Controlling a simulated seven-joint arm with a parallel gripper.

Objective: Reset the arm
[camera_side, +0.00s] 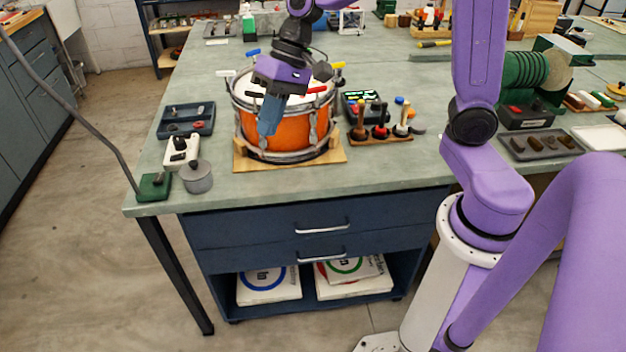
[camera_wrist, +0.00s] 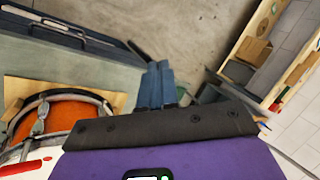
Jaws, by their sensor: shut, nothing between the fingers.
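My gripper (camera_side: 268,126) has blue fingers pointing down. In the side view it hangs in front of the orange drum (camera_side: 290,134), hiding part of its shell; I cannot tell whether it touches the drum. In the wrist view the two blue fingers (camera_wrist: 156,72) lie together with nothing between them. The drum, orange with a metal rim, also shows at the lower left of the wrist view (camera_wrist: 62,118). It stands on a wooden board (camera_side: 242,160). Coloured T-shaped handles stand around its rim, such as a red one (camera_side: 317,89) and a yellow one (camera_side: 338,65).
Left of the drum on the bench (camera_side: 215,215) are a blue tray (camera_side: 186,122), a white device (camera_side: 181,152), a grey pot (camera_side: 196,178) and a green lamp base (camera_side: 154,187). A rack of knobbed tools (camera_side: 380,137) stands close on the right. The front strip of bench is clear.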

